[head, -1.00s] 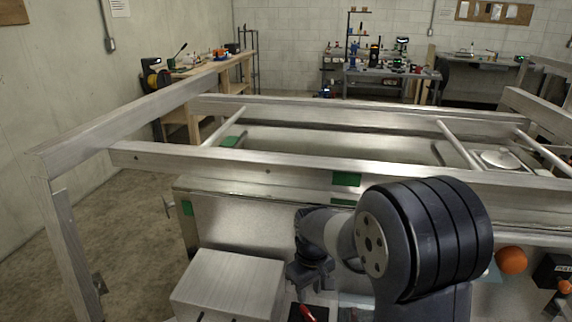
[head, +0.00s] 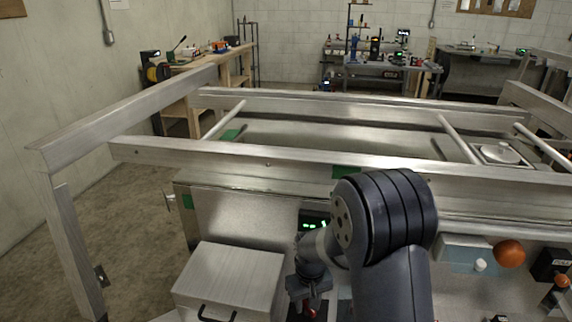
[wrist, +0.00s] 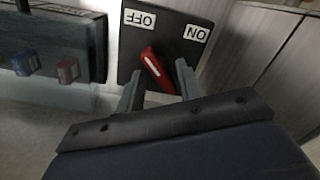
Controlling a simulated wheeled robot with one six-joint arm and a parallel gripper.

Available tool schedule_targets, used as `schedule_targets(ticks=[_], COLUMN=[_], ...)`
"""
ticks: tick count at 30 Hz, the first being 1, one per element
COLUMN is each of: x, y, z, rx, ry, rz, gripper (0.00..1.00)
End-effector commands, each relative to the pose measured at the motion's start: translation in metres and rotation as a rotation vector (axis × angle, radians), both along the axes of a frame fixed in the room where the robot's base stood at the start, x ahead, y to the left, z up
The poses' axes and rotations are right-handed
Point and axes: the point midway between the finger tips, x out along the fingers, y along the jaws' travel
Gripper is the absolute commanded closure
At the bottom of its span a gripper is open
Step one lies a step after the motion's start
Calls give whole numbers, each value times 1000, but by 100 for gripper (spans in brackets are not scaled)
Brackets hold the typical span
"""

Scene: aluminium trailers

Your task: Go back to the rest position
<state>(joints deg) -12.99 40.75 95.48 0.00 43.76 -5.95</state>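My gripper (wrist: 158,72) is open in the wrist view, its two fingers apart with nothing held between them. A red switch lever (wrist: 152,66) on a black plate (wrist: 168,28) marked OFF and ON shows between and just beyond the fingertips. I cannot tell how far it is from them. In the head view, my gripper (head: 309,286) points down in front of the trailer's panel, right of a metal box, and my arm hides part of that panel.
A metal box (head: 230,275) with a black handle stands left of my gripper. Aluminium rails (head: 330,158) cross in front of me. An orange knob (head: 509,253) is at the right. A dark block with blue and red terminals (wrist: 50,50) is left of the plate.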

Motion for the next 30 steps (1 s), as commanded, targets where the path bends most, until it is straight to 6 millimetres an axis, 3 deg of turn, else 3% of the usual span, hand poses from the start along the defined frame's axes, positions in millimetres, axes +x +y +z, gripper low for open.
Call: schedule_targets(ticks=[18,30], x=[0,0], y=[0,0], z=[1,0], rx=[0,0], ry=[1,0], rz=[-484,-589], gripper=[65,65])
